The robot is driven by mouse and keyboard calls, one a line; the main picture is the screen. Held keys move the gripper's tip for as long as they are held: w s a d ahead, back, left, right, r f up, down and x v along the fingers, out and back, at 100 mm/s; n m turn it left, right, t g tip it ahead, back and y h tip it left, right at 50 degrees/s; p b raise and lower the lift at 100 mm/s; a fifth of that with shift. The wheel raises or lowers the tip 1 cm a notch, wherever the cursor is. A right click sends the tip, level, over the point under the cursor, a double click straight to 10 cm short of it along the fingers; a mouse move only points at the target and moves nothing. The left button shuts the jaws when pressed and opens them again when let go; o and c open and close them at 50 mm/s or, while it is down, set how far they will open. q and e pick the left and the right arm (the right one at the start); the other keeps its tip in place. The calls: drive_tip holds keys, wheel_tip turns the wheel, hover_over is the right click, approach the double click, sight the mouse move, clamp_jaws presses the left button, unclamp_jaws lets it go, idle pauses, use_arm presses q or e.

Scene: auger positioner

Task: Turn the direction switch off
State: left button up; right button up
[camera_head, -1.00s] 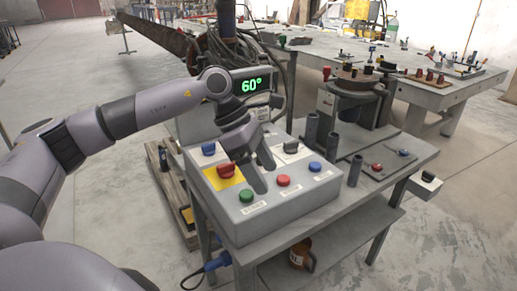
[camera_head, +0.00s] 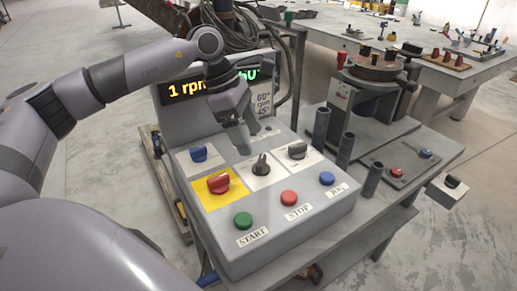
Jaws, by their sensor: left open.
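The grey control box (camera_head: 310,215) carries several knobs. A blue knob (camera_head: 199,153) is at back left, a red knob (camera_head: 218,183) sits on a yellow plate, a black knob (camera_head: 261,165) is in the middle, and a dark grey knob (camera_head: 297,150) is at back right. The small labels at the knobs are not readable, so I cannot tell which is the direction switch. My left gripper (camera_head: 249,138) is open and empty, fingers pointing down, over the back of the panel behind the black knob. My right gripper is not in view.
Green START (camera_head: 243,220), red STOP (camera_head: 289,198) and blue (camera_head: 327,179) buttons line the box's front. A lit display (camera_head: 188,90) stands behind, partly covered by my arm. Dark upright tubes (camera_head: 321,128) and a round-topped fixture (camera_head: 375,66) stand to the right.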

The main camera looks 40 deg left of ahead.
sight(261, 159)
use_arm(q)
drive_tip(key=x, duration=0.6)
drive_tip(key=shift+s+d+f, duration=0.1)
drive_tip(key=shift+c, duration=0.2)
drive_tip(key=c, duration=1)
